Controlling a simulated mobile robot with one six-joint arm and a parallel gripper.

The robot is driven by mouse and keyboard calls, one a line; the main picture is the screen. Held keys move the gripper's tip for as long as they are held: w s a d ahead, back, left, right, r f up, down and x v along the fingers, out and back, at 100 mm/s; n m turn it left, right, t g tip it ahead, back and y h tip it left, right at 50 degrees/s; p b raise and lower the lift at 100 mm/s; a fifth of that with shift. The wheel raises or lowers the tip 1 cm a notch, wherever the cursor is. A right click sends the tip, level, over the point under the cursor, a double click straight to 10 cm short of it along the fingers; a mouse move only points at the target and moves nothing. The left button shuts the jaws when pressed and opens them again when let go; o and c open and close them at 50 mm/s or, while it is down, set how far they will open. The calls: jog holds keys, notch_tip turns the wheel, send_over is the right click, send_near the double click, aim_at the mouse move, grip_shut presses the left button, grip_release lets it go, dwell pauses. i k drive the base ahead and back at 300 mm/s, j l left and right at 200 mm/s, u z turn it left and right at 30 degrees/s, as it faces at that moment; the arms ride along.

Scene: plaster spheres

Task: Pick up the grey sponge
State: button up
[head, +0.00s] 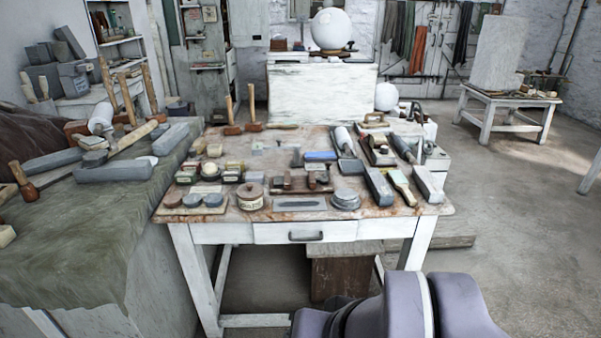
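The worktable (240,217) stands in front of me, crowded with small tools and blocks. I cannot tell for sure which item is the grey sponge. Several grey pieces lie on the table: small round pads (213,200) at the front left, a long grey block (379,186) at the front right, and another pale-topped grey block (428,185) at the right corner. A blue-topped block (320,156) lies near the middle. My gripper is not in view; only rounded purple-grey links of my arm show at the bottom right of the head view.
A lidded pot (250,196) and a round metal tin (346,199) stand near the table's front edge. Upright mallets (252,108) stand at the back left. A cloth-covered bench (70,240) flanks the left. Open floor (520,240) lies to the right.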

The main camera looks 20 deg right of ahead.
aim_at(257, 178)
jog(key=i+l+u, duration=0.15)
jog(key=i+u, duration=0.25)
jog(key=i, duration=0.2)
jog(key=i+l+u, duration=0.35)
jog(key=i, duration=0.25)
jog(key=i+l+u, duration=0.4)
jog(key=i+l, duration=0.1)
